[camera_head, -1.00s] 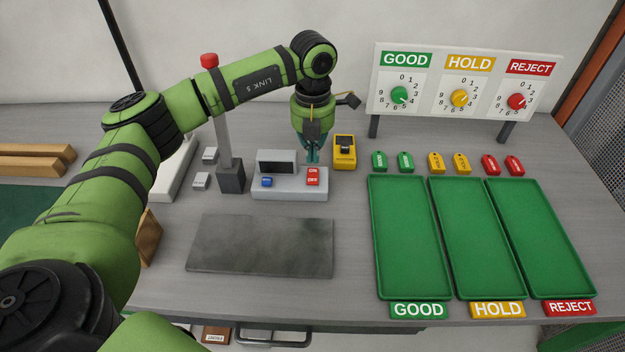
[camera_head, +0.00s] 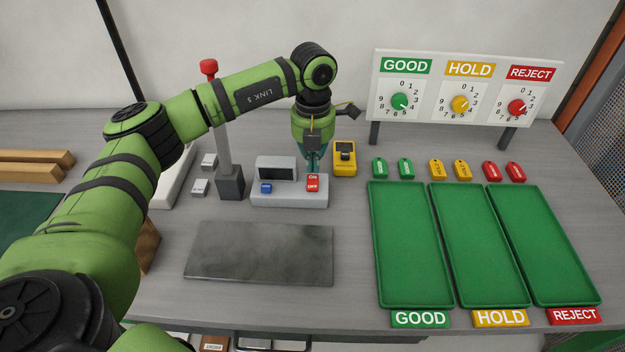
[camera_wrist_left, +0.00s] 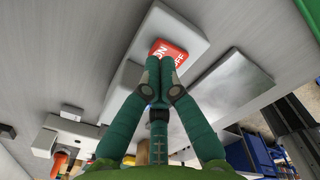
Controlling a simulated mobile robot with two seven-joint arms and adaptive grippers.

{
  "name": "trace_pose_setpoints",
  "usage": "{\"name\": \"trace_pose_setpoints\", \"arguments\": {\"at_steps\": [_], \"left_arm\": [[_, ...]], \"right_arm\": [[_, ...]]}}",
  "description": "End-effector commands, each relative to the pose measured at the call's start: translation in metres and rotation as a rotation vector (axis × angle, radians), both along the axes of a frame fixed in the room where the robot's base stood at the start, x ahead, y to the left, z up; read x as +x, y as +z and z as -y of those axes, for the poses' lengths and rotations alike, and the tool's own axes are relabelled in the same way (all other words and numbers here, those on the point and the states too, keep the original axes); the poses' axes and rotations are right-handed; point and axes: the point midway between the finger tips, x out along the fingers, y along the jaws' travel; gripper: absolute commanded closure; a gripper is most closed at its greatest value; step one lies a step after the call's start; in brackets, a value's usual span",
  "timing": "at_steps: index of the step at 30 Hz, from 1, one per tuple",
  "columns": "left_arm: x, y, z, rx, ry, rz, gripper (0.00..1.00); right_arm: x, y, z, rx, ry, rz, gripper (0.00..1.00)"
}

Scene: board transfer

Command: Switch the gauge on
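The gauge (camera_head: 290,197) is a light grey box with a dark display (camera_head: 276,173), a blue button (camera_head: 266,188) and a red ON/OFF rocker switch (camera_head: 313,184). The display looks dark and blank. My left gripper (camera_head: 313,170) points down at the back edge of the switch, by its ON end. In the left wrist view the fingertips (camera_wrist_left: 158,66) are together with nothing between them, right by the red switch (camera_wrist_left: 168,53) and partly covering it. I cannot tell whether they touch it. My right gripper is out of view.
A yellow meter (camera_head: 345,158) stands close to the right of my left gripper. A grey post with a red knob (camera_head: 208,67) stands left of the gauge. A dark slab (camera_head: 260,253) lies in front. Green trays (camera_head: 411,302) fill the right side.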

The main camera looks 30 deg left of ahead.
Motion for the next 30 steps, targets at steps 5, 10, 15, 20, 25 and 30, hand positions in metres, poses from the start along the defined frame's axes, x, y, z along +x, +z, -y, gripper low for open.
{"name": "trace_pose_setpoints", "arguments": {"at_steps": [5, 10, 15, 20, 25, 30], "left_arm": [[0.0, 0.0001, 0.0001, 0.0, 0.0, 0.0, 1.0], [0.0, 0.0, 0.0001, 0.0, 0.0, 0.0, 1.0], [0.0, -0.0003, 0.0, 0.0, 0.0, 0.0, 1.0], [0.0, -0.0022, 0.0, 0.0, 0.0, 0.0, 1.0], [0.0, -0.0049, 0.0, 0.0, 0.0, 0.0, 1.0], [0.0, -0.0075, 0.0, 0.0, 0.0, 0.0, 1.0]], "right_arm": [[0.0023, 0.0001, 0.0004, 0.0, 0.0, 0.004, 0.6], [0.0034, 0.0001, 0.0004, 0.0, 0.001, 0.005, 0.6], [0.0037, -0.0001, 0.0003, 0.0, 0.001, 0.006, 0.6], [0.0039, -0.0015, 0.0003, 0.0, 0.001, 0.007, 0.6], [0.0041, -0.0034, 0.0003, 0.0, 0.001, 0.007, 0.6], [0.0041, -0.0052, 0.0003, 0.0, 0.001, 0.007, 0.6]]}}
